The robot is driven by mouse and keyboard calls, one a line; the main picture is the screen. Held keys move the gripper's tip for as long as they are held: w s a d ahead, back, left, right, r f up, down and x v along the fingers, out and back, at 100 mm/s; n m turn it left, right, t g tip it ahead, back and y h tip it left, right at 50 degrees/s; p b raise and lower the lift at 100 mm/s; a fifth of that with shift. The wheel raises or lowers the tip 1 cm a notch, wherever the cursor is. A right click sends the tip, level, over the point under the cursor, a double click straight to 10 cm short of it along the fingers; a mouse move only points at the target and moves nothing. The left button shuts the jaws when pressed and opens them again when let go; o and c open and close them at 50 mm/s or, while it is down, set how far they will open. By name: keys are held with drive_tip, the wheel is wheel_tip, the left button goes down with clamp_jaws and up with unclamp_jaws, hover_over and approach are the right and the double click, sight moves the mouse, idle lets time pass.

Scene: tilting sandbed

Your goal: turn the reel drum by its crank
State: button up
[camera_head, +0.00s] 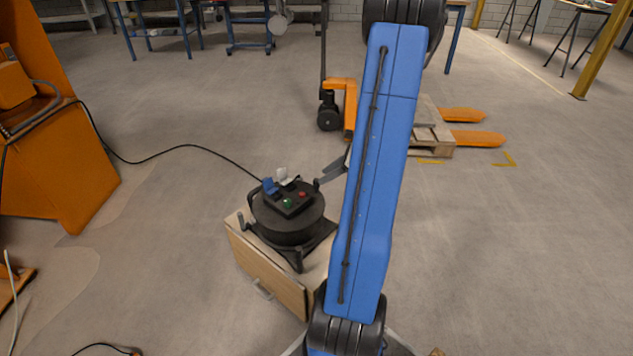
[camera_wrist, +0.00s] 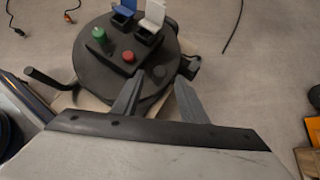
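The black reel drum (camera_head: 288,222) sits on a wooden box (camera_head: 268,273), left of my blue arm. Its top carries a panel with a green button, a red button, and blue and white flip covers; it also shows in the wrist view (camera_wrist: 90,65). Contact cannot be told. My arm partly hides the gripper (camera_head: 336,168) in the head view.
A dark bar (camera_wrist: 45,79) sticks out at the drum's left. A black cable (camera_head: 180,150) runs from the drum to an orange machine (camera_head: 62,150) at left. An orange pallet jack (camera_head: 340,90) and pallet (camera_head: 432,140) stand behind. The floor between is clear.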

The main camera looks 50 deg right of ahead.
sight(316, 180)
drive_tip(key=shift+x, duration=3.05)
clamp_jaws()
